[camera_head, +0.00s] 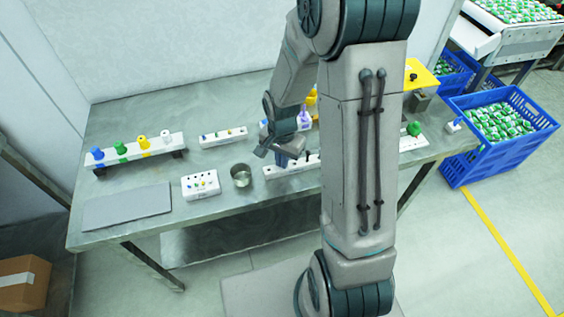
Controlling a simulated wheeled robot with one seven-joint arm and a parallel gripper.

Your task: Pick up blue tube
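My gripper (273,148) is over the middle of the metal table, small and partly turned away. I cannot tell whether its fingers are open or shut. A dark blue piece (290,160) shows just under it, at a low white rack (280,171). I cannot tell if this is a blue tube, part of the rack or part of my gripper. Far to the left, a white rack (132,152) carries a blue-topped piece (97,154), a green one (120,148), a yellow one (143,142) and a white one (165,136). My arm hides part of the table's right half.
A metal cup (241,175) stands left of my gripper, beside a white block with small coloured pieces (201,185). A strip (223,138) lies behind. A purple piece (304,116) stands behind my gripper. A flat grey plate (127,207) lies at front left. Blue crates (497,158) stand right.

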